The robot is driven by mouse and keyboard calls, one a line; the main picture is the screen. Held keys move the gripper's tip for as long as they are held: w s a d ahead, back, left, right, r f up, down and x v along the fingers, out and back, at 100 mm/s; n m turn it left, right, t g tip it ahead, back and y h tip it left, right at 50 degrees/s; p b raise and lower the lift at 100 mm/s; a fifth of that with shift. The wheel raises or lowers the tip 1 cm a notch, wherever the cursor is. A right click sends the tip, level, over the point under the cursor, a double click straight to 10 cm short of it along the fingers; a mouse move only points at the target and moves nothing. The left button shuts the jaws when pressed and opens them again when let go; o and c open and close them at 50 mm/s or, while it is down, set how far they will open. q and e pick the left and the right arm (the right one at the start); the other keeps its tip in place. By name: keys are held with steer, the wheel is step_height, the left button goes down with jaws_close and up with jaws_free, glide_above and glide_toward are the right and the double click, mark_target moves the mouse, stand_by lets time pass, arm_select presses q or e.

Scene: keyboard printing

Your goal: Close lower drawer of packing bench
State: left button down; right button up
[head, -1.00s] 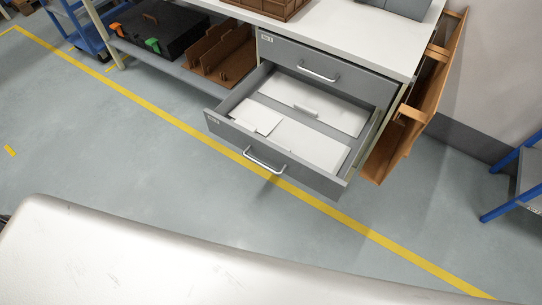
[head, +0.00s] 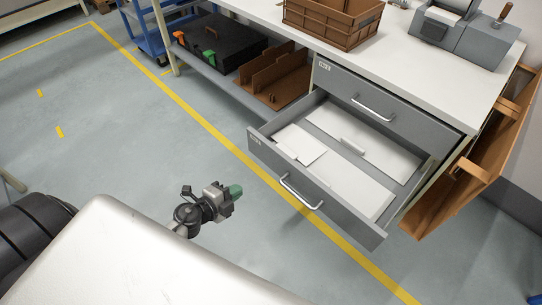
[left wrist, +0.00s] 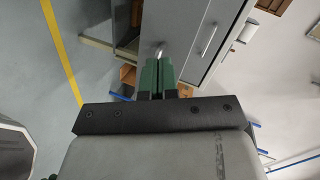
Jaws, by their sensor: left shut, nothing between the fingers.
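The lower drawer (head: 318,192) of the grey packing bench is pulled well out, with its bar handle (head: 301,192) on the front. White flat pieces (head: 345,185) lie inside it. The upper drawer (head: 390,105) above it is shut. My left gripper (head: 236,191) has green fingers and is shut and empty. In the head view it appears left of the lower drawer's front, apart from it. In the left wrist view the shut fingers (left wrist: 158,73) point toward grey drawer fronts, with a metal handle just beyond the tips. My right gripper is not in view.
The bench top (head: 395,45) carries a brown crate (head: 332,22) and a grey machine (head: 460,35). A black case (head: 235,65) and brown rack (head: 272,80) sit on the low shelf. A brown wooden rack (head: 470,165) stands right of the drawers. The floor before the drawer is clear.

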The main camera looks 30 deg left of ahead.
arm_select(q)
step_height(320, 180, up, 5)
steer(key=w+m, duration=0.2)
steer(key=m, duration=0.2)
steer(key=b, duration=0.2)
glide_toward(276, 153)
steer(key=shift+h, duration=0.4)
steer(key=x, duration=0.6)
steer(key=shift+a+f, duration=0.35)
steer(key=shift+w+d, duration=0.25)
steer(key=shift+w, duration=0.45)
